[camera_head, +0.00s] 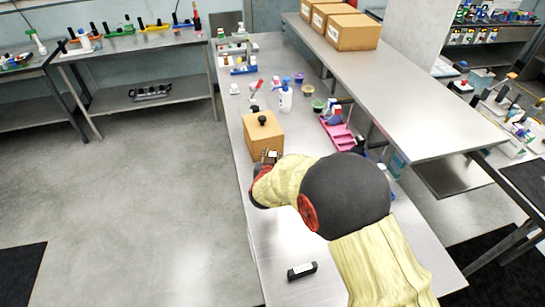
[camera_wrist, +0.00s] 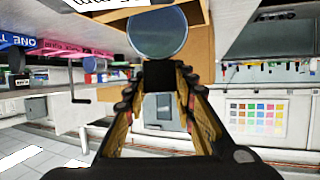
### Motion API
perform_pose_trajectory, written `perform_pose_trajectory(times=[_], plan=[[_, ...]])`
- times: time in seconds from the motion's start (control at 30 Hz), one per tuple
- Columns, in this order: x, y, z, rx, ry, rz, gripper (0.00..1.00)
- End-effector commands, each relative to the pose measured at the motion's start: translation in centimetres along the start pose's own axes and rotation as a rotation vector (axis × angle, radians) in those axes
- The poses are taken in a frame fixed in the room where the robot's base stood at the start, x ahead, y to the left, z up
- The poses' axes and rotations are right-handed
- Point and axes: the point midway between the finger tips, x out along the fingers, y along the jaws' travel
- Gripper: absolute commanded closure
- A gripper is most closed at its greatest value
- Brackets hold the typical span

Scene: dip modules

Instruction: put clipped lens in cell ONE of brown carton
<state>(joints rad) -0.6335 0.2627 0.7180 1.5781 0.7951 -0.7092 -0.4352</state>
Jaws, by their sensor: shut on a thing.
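My gripper (camera_head: 268,157) is at the near side of the brown carton (camera_head: 263,137) on the long bench. In the wrist view my gripper (camera_wrist: 158,85) is shut on the black clip (camera_wrist: 158,72) of the clipped lens. The round bluish lens (camera_wrist: 158,33) stands beyond the fingertips. Brown carton walls (camera_wrist: 197,38) show behind and beside the lens; I cannot tell whether it is inside a cell. Black knobbed things (camera_head: 262,121) show at the carton's top. The carton's cells and their labels cannot be made out in the head view.
A pink tray (camera_head: 338,133) with items stands right of the carton. A white bottle (camera_head: 285,99) and small cups are farther back. A black block (camera_head: 302,271) lies on the near bench. A raised shelf (camera_head: 400,90) runs along the right.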

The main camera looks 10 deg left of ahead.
Motion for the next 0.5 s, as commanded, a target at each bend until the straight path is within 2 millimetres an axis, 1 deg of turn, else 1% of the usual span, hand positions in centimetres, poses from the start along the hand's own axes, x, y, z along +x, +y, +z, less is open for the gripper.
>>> perform_pose_trajectory(times=[0.1,0.13,0.4,0.5], plan=[[0.15,0.00,0.38,-0.001,0.000,0.000,1.00],[0.11,0.00,0.31,-0.001,0.000,0.000,0.72],[0.10,0.00,0.28,-0.001,-0.001,0.000,0.57],[0.09,0.00,0.27,-0.001,0.000,0.000,0.56]])
